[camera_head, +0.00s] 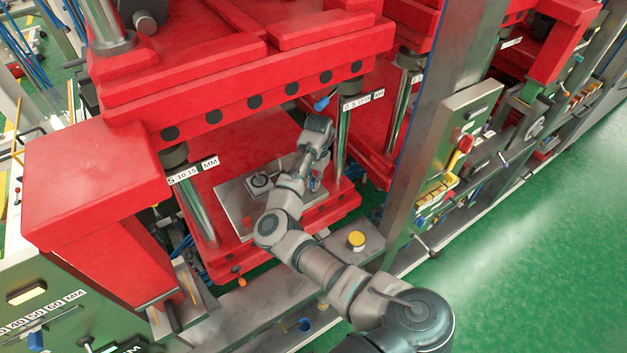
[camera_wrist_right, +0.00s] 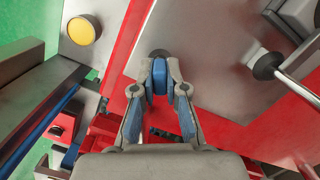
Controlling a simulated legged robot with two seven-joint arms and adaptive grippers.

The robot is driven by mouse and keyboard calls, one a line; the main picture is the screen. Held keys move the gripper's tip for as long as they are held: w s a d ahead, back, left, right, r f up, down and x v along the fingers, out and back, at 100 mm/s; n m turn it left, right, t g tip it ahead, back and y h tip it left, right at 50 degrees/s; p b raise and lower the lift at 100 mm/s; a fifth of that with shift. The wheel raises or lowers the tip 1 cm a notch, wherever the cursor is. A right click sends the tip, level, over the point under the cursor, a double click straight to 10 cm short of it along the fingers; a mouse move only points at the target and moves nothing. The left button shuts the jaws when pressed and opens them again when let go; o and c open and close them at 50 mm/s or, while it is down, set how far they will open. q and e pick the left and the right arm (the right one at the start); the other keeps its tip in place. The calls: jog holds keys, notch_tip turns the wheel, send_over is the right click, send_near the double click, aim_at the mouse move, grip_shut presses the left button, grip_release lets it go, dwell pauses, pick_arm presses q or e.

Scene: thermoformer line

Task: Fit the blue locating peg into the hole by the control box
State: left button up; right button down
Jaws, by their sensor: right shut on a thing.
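My right gripper (camera_head: 316,182) is inside the red press, over the right part of the metal plate (camera_head: 234,207). In the right wrist view, the gripper (camera_wrist_right: 159,80) is shut on the blue peg (camera_wrist_right: 159,72), which sits between its fingertips. A dark round spot, which looks like the hole (camera_wrist_right: 160,53), shows at the plate edge just beyond the peg. The peg appears to overlap its near edge; I cannot tell whether its tip is inside. In the head view the arm and gripper mostly hide the peg and hole. My left gripper is out of view.
A yellow button (camera_head: 356,239) on a metal box stands in front of the press; it also shows in the wrist view (camera_wrist_right: 84,30). A black round fitting (camera_head: 260,183) stands on the plate. Chrome columns (camera_head: 342,140) flank the opening. Green floor is clear at right.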

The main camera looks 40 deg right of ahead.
jog(key=shift+f, duration=0.95)
jog(key=c, duration=1.1)
grip_release()
jog(key=shift+c, duration=0.2)
jog(key=r, duration=0.5)
jog(key=d+r, duration=0.1)
jog(key=r, duration=0.1)
jog(key=shift+w+r, duration=0.2)
jog(key=shift+a+f, duration=0.1)
